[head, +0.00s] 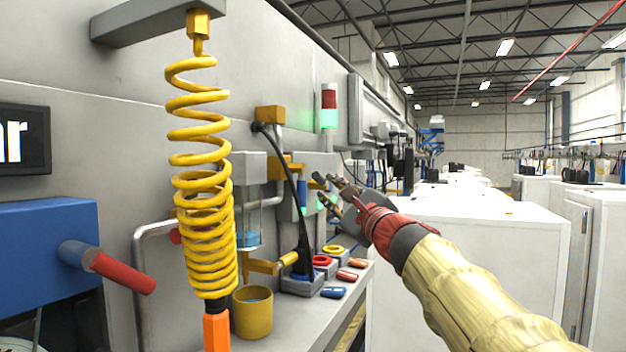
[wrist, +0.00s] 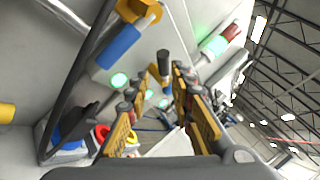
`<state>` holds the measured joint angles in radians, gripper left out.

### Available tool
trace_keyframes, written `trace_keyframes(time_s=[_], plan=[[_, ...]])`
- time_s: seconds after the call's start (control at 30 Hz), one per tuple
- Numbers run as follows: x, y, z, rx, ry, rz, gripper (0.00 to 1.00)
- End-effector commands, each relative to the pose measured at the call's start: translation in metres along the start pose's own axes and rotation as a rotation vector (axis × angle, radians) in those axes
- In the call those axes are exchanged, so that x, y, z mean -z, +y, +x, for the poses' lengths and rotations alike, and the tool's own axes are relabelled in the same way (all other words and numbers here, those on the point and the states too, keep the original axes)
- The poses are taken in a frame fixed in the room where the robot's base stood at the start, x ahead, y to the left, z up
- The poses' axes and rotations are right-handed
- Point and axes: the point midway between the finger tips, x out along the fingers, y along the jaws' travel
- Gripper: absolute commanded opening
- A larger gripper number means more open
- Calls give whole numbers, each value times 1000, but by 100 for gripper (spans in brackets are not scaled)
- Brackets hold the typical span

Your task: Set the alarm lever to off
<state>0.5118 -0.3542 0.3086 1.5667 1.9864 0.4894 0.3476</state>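My gripper (head: 332,193) reaches toward the wall panel, beyond the bench in the head view. In the wrist view my gripper (wrist: 158,88) is open, its yellow-padded fingers apart and nothing held between them. A short lever with a dark grip (wrist: 163,64) shows just beyond and between the fingertips. It looks like the alarm lever, but no label is readable; contact with the fingers cannot be told. A blue handle (wrist: 118,46) on a yellow mount sits to its left. A signal light, red and lit green (head: 329,106), stands above the panel; it also shows in the wrist view (wrist: 217,45).
A yellow coiled hose (head: 205,180) hangs at the near left. A blue box (head: 45,245) carries a red-ended handle (head: 122,272). A yellow cup (head: 252,312) and several coloured pieces stand on the bench. A black cable (head: 296,190) hangs near my gripper. White cabinets (head: 480,235) stand right.

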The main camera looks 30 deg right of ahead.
Motion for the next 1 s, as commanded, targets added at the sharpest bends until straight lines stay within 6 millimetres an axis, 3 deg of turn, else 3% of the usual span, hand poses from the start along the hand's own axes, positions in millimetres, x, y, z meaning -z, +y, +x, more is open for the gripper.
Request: trace_keyframes(time_s=[0.23, 0.63, 1.0], plan=[[-2, -5, 12, 16, -6, -31, 23], [-3, -6, 68, 16, -5, -31, 23], [-2, -5, 78, 16, -5, -31, 23]])
